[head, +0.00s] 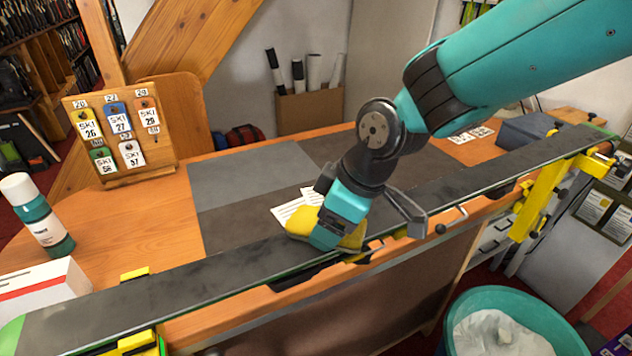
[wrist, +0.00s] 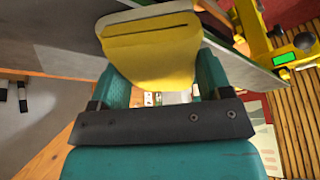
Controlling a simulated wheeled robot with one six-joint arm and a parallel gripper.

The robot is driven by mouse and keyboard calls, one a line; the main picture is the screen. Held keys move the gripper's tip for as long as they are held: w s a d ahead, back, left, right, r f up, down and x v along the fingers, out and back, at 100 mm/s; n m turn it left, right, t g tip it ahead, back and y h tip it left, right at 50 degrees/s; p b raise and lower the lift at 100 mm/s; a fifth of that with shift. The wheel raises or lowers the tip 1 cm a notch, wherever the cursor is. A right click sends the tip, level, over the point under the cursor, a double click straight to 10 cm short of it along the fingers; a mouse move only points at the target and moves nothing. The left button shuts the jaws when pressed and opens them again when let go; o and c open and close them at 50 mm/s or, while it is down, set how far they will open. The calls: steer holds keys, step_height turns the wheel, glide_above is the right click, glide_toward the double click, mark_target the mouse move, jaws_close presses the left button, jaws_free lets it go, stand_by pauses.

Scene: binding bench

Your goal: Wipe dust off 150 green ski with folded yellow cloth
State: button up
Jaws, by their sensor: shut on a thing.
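The long ski (head: 180,282) lies base up along the front of the bench, dark grey with green at its edges and near end. Its surface looks patchy with grey dust. My gripper (head: 330,236) is shut on the folded yellow cloth (head: 298,222) at about the middle of the ski. The cloth is at the ski's surface; I cannot tell whether it presses on it. In the wrist view the cloth (wrist: 150,50) sits between both fingers, with the ski (wrist: 255,75) behind it. The number 150 is not readable on the ski.
Yellow clamps (head: 545,190) hold the ski at the bench edge. A tag board (head: 120,135) stands behind. A teal bin (head: 500,300) is below at right. Grey mats (head: 240,180) cover the bench's middle.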

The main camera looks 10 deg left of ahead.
steer(key=shift+s+a, duration=0.45)
steer(key=shift+a, duration=0.2)
step_height(320, 180, up, 8)
steer(key=p, duration=0.5)
steer(key=shift+p, duration=0.35)
